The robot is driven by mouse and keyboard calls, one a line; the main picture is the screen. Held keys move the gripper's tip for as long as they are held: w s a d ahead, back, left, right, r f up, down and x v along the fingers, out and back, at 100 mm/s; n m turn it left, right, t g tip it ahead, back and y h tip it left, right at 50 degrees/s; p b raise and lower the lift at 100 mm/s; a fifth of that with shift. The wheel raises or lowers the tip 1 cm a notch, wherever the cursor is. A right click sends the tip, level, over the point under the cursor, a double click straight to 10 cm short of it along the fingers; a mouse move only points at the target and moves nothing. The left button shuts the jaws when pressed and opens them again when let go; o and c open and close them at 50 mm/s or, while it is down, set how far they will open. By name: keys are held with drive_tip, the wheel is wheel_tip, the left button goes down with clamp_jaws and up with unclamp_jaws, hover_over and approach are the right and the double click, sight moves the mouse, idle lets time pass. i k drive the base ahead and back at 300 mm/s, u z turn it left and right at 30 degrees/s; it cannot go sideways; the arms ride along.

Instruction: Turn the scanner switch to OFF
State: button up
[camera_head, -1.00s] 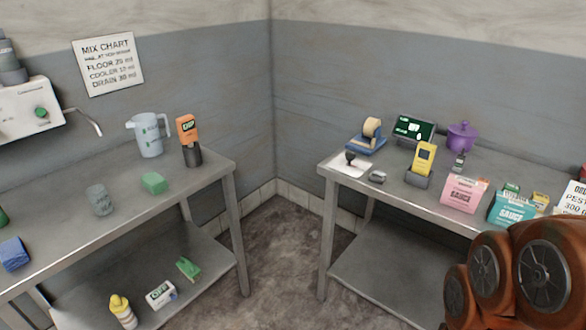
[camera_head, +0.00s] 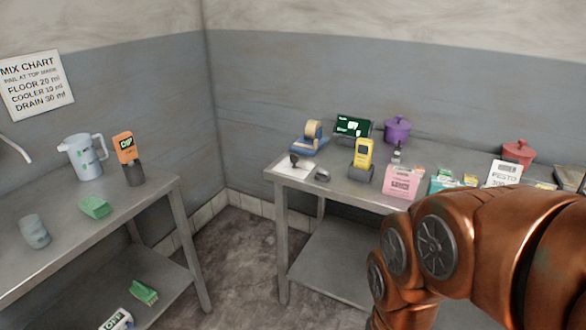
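A yellow handheld device (camera_head: 363,152), which looks like the scanner, stands upright in a dark cradle (camera_head: 361,173) on the right-hand metal table (camera_head: 280,178). Its switch is too small to make out. An orange-topped device (camera_head: 125,147) in a dark holder stands on the left-hand table, and I cannot tell whether it is also a scanner. My copper-coloured arm fills the lower right, in front of the right table's front part. My gripper is out of the picture.
Near the yellow device are a blue tape dispenser (camera_head: 309,145), a dark green-lit display (camera_head: 353,127), a purple pot (camera_head: 397,129) and a pink sauce box (camera_head: 403,182). A red pot (camera_head: 518,153) stands further right. Bare floor (camera_head: 240,260) lies between the tables.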

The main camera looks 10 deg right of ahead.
sight(294, 159)
drive_tip(key=z, duration=0.55)
drive_tip(key=k, duration=0.65)
drive_tip(key=z, duration=0.65)
drive_tip(key=i, duration=1.15)
drive_tip(key=u, duration=0.75)
drive_tip(key=i, duration=1)
drive_tip(key=u, duration=1.5)
drive_tip(key=i, duration=0.4)
drive_tip(key=u, duration=0.25)
